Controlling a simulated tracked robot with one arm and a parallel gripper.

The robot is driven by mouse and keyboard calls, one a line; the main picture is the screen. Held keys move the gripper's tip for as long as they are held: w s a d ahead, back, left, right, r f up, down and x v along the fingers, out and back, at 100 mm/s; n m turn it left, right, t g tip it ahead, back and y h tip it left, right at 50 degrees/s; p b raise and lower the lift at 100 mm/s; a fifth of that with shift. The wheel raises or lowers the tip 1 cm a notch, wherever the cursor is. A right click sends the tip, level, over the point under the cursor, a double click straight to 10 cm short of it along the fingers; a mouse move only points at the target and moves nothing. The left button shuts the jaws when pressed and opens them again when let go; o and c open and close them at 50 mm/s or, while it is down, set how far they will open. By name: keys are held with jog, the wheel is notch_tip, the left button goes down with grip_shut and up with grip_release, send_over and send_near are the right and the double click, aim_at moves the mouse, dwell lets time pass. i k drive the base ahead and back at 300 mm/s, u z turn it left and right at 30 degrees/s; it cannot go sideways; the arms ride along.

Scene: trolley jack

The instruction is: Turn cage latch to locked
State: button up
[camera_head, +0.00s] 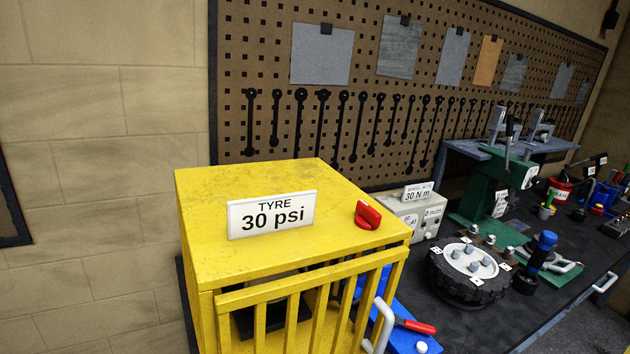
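The yellow cage (290,182) stands in the lower middle of the view, with a solid top and a barred front (310,288). A red knob (368,214) sits on the right part of its top, beside a white "TYRE 30 psi" sign (272,215). The knob looks like the cage latch, but no locked or unlocked marking is readable. My gripper is not in view, and nothing touches the knob.
Right of the cage are a grey box (410,212) with a "30 N m" sign, a wheel (470,270), a blue-handled tool (541,250) and a green press (490,190) on a dark bench. A pegboard (400,60) with wrenches stands behind. Space above the cage top is clear.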

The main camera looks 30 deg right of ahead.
aim_at(368, 219)
jog(key=z, duration=0.2)
jog(key=i, duration=1.05)
jog(key=z, duration=0.55)
